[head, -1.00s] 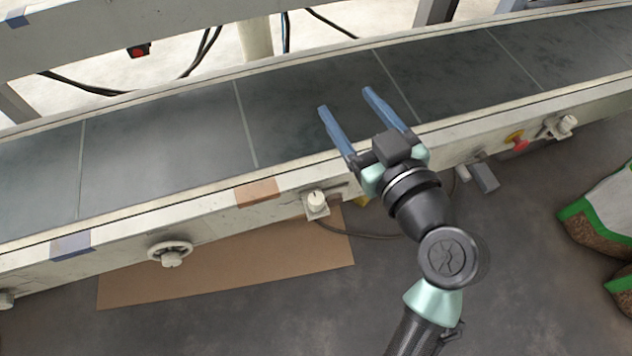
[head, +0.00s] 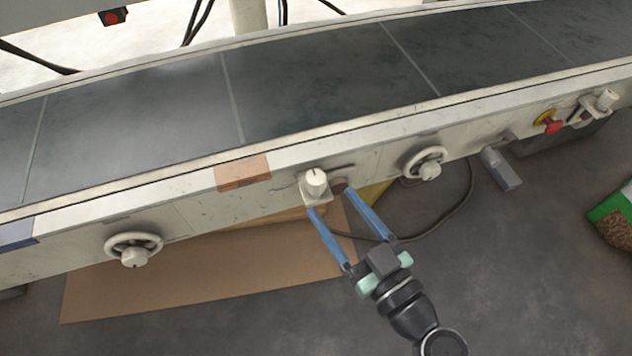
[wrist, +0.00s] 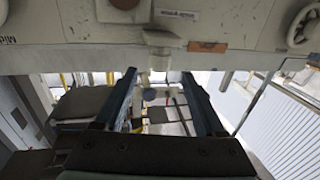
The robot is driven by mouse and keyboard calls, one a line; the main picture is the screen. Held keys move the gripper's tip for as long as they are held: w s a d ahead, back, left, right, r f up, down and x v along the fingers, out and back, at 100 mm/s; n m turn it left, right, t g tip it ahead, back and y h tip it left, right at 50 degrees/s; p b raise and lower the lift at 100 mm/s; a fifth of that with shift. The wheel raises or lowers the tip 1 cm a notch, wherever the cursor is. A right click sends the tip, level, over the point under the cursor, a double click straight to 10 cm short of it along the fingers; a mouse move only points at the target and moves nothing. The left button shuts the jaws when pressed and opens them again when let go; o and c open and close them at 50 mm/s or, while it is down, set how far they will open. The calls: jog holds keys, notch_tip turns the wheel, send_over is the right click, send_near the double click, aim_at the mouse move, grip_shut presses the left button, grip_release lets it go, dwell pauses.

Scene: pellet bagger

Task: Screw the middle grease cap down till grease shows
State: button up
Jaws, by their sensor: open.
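The middle grease cap (head: 315,181) is a small off-white cylinder with a dark mark on top. It sits on a pale block on the conveyor's near side rail. In the wrist view the cap (wrist: 161,40) stands above and between my fingertips, small and dim. No grease can be made out around it. My gripper (head: 331,199) has long blue fingers, open and empty. In the head view the left fingertip is just below the cap's block, and the right one is near a brown round spot. In the wrist view the fingers (wrist: 158,74) point toward the rail under the cap.
Handwheels stand on the rail to the left (head: 134,249) and right (head: 427,163). Farther right are a red stop button (head: 549,122) and another pale cap (head: 606,99). Cardboard (head: 180,280) lies on the floor below. A cable (head: 455,210) and a grey pedal-like block (head: 500,169) are right.

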aim_at(322, 188)
jog(key=b+x, duration=0.1)
jog(key=x, duration=0.5)
jog(key=shift+w+a+b, duration=0.15)
jog(key=shift+w+b, duration=0.15)
jog(key=shift+w, duration=0.05)
grip_shut()
